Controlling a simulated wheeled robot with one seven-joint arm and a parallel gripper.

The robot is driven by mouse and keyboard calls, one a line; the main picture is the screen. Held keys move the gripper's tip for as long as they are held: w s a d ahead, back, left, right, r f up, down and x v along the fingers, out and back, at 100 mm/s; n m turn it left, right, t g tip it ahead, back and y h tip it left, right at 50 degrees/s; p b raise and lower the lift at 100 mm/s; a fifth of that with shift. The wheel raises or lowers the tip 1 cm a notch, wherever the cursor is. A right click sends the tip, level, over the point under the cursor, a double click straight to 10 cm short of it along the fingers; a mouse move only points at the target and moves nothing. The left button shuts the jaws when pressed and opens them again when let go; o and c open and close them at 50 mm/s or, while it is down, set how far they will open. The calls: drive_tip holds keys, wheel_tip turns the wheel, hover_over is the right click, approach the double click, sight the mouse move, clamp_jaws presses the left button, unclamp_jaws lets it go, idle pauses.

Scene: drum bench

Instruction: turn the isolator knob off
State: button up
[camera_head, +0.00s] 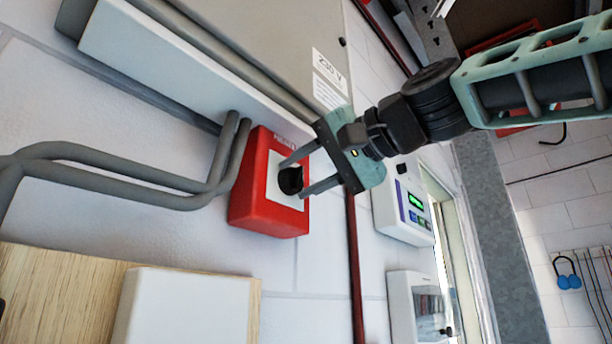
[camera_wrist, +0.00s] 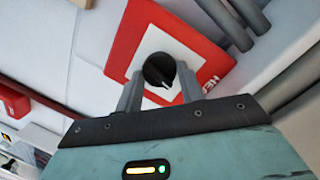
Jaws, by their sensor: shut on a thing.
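The isolator is a red box (camera_head: 260,208) with a white face plate, fixed to the white wall below a grey cabinet. Its black round knob (camera_head: 290,180) sits in the middle of the plate. In the wrist view the knob (camera_wrist: 159,70) shows a white pointer mark toward its lower right. My gripper (camera_head: 294,176) reaches in from the right, with one finger above the knob and one below. In the wrist view the fingers (camera_wrist: 158,92) stand on either side of the knob, shut on it. The fingers hide part of the plate and its lettering.
A grey cabinet (camera_head: 270,50) with a 230 V label hangs above. A white unit with a green display (camera_head: 405,205) is at right. A wooden board (camera_head: 60,290) is below left.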

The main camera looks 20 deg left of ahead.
drive_tip(key=shift+f+n, duration=0.15)
drive_tip(key=shift+n, duration=0.55)
drive_tip(key=o, duration=1)
drive_tip(key=shift+c, duration=0.2)
drive_tip(key=b+v, duration=0.6)
drive_tip(key=v, duration=1.1)
drive_tip(key=shift+s, duration=0.35)
